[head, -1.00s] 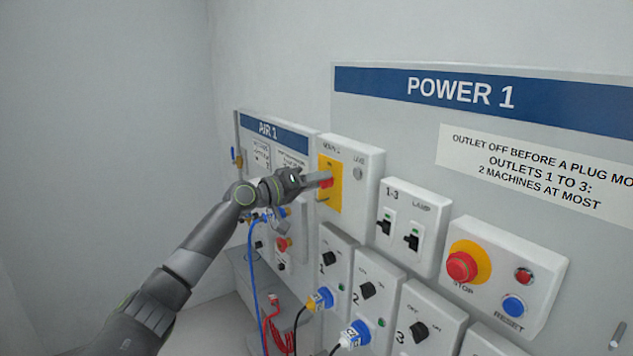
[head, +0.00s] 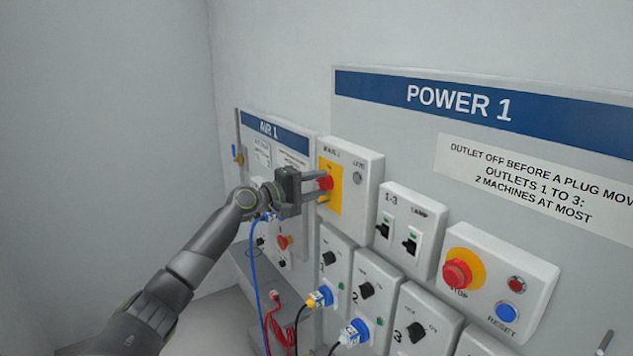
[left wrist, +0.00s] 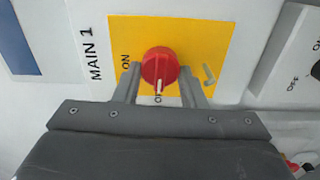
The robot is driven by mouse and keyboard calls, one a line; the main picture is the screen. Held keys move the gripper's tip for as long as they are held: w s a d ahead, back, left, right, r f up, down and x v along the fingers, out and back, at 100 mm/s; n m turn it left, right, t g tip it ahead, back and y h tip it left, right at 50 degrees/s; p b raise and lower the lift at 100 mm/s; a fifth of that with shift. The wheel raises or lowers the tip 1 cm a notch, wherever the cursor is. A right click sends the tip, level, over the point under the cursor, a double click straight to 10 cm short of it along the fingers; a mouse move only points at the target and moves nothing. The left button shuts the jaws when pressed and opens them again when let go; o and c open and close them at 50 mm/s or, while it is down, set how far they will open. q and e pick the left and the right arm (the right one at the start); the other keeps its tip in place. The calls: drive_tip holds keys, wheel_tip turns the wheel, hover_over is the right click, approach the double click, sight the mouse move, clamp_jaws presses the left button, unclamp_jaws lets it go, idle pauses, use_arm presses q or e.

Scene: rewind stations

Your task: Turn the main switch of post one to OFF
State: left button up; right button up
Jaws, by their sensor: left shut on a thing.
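The main switch of post one is a red rotary knob (head: 326,183) on a yellow plate (head: 334,204), on a white box labelled MAIN 1. In the left wrist view the knob (left wrist: 160,66) sits between my finger tips, and its white mark points at the label at the lower edge of the yellow plate (left wrist: 205,45), which begins with O and is partly hidden. The ON label is to the knob's left there. My left gripper (head: 324,185) is shut on the knob, one finger above and one below in the head view. My right gripper is out of view.
A lamp switch box (head: 410,228), a red STOP button (head: 457,273) and outlet boxes with blue plugs (head: 320,298) lie right of and below the main switch. The AIR 1 panel (head: 272,130) with a blue hose (head: 255,275) is at left. A red coiled cable (head: 277,320) hangs below.

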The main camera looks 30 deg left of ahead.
use_arm(q)
drive_tip(key=shift+n, duration=0.4)
drive_tip(key=o, duration=1)
drive_tip(key=shift+f, duration=0.1)
drive_tip(key=shift+f, duration=0.15)
